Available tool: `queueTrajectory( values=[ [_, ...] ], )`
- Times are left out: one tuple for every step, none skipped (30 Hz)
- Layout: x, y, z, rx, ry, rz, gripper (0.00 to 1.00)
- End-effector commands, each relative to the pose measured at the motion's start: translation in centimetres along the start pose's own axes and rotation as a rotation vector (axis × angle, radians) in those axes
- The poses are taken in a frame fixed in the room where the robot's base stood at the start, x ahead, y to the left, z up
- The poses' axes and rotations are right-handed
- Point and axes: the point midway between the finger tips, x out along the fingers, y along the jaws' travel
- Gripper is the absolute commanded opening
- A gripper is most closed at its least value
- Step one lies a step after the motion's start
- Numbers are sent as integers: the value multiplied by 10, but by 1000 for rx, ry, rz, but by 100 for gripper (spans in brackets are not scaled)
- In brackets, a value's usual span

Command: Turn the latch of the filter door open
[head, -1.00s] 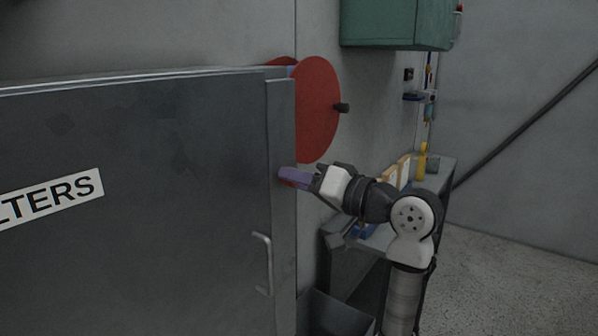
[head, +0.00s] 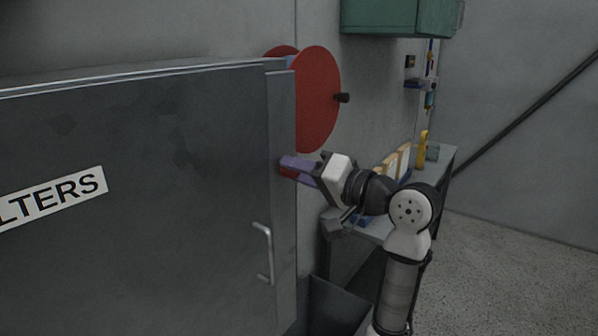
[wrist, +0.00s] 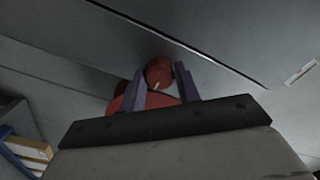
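The filter door (head: 140,190) is a dark grey panel with a "FILTERS" label and looks closed. Its latch (wrist: 158,72) is a small red knob with a light mark, seen ahead in the wrist view. In the head view only a bit of red latch (head: 289,173) shows at the door's right edge, mostly hidden by my purple fingers. My gripper (wrist: 161,84) is open, with one finger on each side of the latch. I cannot tell whether either finger touches it. In the head view my gripper (head: 287,166) reaches the door edge from the right.
A large red disc (head: 318,100) with a black knob stands just above my gripper. A metal handle (head: 264,252) is lower on the door. A grey bench (head: 440,165) with folders is behind my arm. A green cabinet (head: 395,17) hangs above. Floor at right is clear.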

Motion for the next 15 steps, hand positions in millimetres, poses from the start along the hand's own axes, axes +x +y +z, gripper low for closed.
queueTrajectory(
  values=[
    [0, 0, -1, 0, 1, 0, 39],
    [0, 0, 0, 0, 0, 0, 43],
    [0, 0, 0, -1, 0, 0, 48],
    [0, 0, 0, -1, -1, 0, 52],
    [0, 0, 0, -1, -1, 1, 52],
    [0, 0, 0, -1, -2, 1, 52],
    [0, 0, 0, -1, -2, 1, 52],
    [0, 0, 0, -1, -2, 1, 52],
    [0, 0, 0, -1, -3, 1, 52],
    [0, 0, 1, -1, -3, 1, 52],
    [0, 0, 1, -1, -3, 1, 52],
    [0, 0, 1, -1, -3, 1, 52],
    [-1, 0, 1, -1, -3, 1, 52],
    [-3, 1, 1, -1, -3, 1, 52],
    [-6, 1, 1, -1, -2, 1, 52]
  ],
)
